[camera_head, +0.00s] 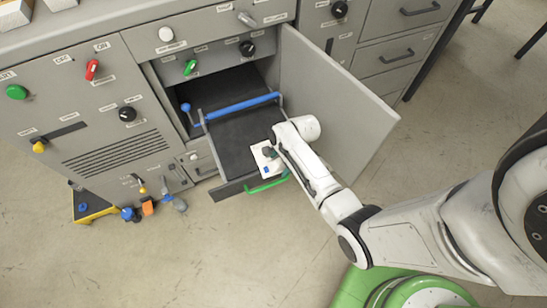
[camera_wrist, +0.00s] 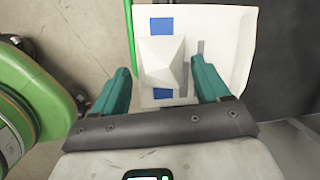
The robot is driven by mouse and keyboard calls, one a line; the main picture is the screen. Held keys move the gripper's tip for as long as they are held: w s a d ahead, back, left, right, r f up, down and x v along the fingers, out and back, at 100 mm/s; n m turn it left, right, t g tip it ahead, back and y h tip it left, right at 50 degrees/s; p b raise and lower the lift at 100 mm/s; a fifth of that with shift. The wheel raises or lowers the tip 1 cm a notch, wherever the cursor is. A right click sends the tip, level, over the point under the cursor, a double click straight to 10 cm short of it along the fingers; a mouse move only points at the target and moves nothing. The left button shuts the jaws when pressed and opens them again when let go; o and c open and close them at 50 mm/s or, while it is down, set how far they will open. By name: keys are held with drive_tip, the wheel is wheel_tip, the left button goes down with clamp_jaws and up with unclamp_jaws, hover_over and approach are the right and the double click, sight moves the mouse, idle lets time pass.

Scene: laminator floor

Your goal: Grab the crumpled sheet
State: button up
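The crumpled sheet (camera_head: 259,161) is white with blue marks and lies on the dark pull-out tray (camera_head: 240,138), near its front edge. In the wrist view the sheet (camera_wrist: 226,28) is large, with a raised fold in its middle and blue patches above and below the fold. My gripper (camera_wrist: 161,72) has two teal fingers, spread apart, one on each side of the raised fold. I cannot tell whether the fingertips touch the paper. In the head view my gripper (camera_head: 269,153) is over the sheet and my arm hides its right part.
A blue bar (camera_head: 240,106) crosses the tray behind the sheet. A green handle (camera_head: 266,186) is at the tray's front. An open grey door (camera_head: 325,98) stands close to the right of my gripper. Several small coloured objects lie on the floor at the left.

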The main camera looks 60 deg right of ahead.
drive_tip(key=c, duration=0.9)
drive_tip(key=shift+o, duration=0.2)
